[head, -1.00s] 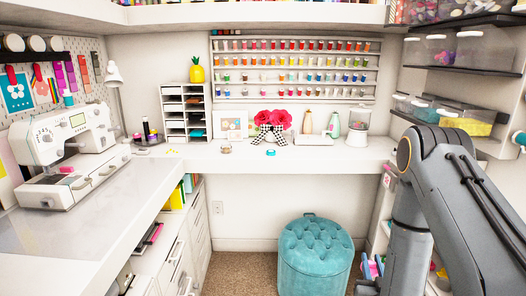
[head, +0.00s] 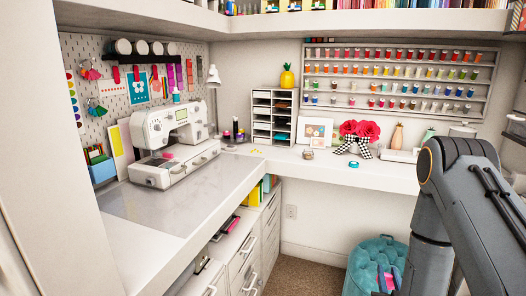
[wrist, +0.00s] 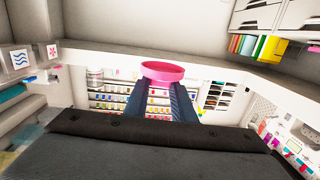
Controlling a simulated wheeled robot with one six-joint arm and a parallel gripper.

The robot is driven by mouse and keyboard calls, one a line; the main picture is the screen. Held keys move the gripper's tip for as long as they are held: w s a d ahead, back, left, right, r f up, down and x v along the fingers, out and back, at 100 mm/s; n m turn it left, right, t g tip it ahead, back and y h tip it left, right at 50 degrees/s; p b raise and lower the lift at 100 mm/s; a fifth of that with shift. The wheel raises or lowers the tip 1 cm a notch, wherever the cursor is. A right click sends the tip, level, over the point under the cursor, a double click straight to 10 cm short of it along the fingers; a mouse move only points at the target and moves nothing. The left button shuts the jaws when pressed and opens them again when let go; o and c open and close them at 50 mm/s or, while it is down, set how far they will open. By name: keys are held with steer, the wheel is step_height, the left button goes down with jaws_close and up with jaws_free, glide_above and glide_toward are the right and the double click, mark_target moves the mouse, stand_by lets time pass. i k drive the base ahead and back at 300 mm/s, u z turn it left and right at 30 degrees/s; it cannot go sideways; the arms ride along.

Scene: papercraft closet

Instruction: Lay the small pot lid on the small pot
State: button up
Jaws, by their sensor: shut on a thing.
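My gripper (wrist: 163,84) is shut on a round, shallow pink piece, which I take to be the small pot lid (wrist: 163,70). It sits between the two dark fingertips in the wrist view. In the head view a bit of pink (head: 385,280) shows low at the right, in front of the teal stool. I cannot make out the small pot for certain. A small round container (head: 308,154) stands on the back counter, too small to tell what it is.
A white sewing machine (head: 175,143) stands on the left counter (head: 140,205); bare counter lies in front of it. A paper sorter (head: 273,117), a pineapple and red flowers (head: 362,130) stand at the back. The teal stool (head: 372,262) is below the counter.

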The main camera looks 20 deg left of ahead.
mark_target(308, 154)
steer(key=u, duration=0.6)
steer(key=i, duration=1.2)
steer(key=z, duration=0.15)
